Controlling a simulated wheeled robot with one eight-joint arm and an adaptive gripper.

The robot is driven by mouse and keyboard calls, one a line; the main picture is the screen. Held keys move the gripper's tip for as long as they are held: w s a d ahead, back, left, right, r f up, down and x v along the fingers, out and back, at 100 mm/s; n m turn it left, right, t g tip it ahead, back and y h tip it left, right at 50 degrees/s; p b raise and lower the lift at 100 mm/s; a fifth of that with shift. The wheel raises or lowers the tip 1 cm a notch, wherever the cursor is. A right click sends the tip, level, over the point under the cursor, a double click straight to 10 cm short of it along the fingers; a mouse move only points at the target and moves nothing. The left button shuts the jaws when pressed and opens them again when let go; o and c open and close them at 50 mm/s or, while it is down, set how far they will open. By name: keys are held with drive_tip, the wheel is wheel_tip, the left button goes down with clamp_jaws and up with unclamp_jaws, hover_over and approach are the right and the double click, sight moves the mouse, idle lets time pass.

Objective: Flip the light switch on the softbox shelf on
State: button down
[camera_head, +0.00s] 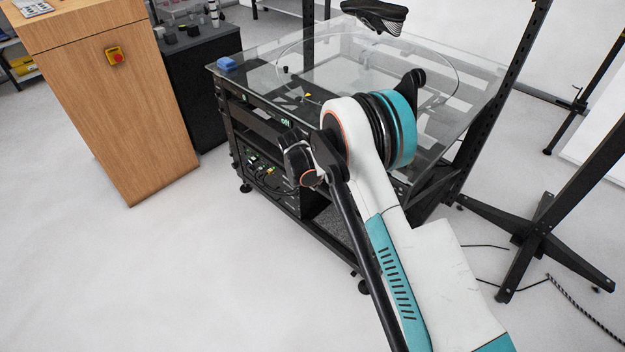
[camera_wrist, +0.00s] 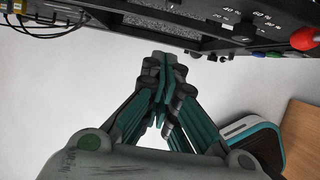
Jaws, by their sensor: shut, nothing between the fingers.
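The black frame (camera_head: 242,160) under the glass-topped turntable carries equipment on its shelf. A small panel lit green with "off" (camera_head: 285,122) is on its front. In the wrist view a dark control panel (camera_wrist: 205,14) with white percent marks, small black knobs and a large red knob (camera_wrist: 305,39) lies along the top edge. I cannot tell which part is the light switch. My gripper (camera_wrist: 163,62) is shut and empty, its fingertips pointing up toward the panel and appearing a little short of it. In the head view my arm hides the fingers and part of the shelf.
A shoe (camera_head: 376,14) is above the glass top (camera_head: 450,62). A wooden cabinet (camera_head: 115,110) with a red button stands left. Black stand legs (camera_head: 535,235) and cables are on the right. Cables (camera_wrist: 45,24) hang at the wrist view's upper left. The floor in front is clear.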

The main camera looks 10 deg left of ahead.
drive_tip(key=w+d+f+b, duration=0.2)
drive_tip(key=w+d+f, duration=0.1)
drive_tip(key=w, duration=0.1)
drive_tip(key=shift+f+b, duration=0.15)
drive_tip(key=shift+b, duration=0.2)
drive_tip(key=shift+w+d, duration=0.1)
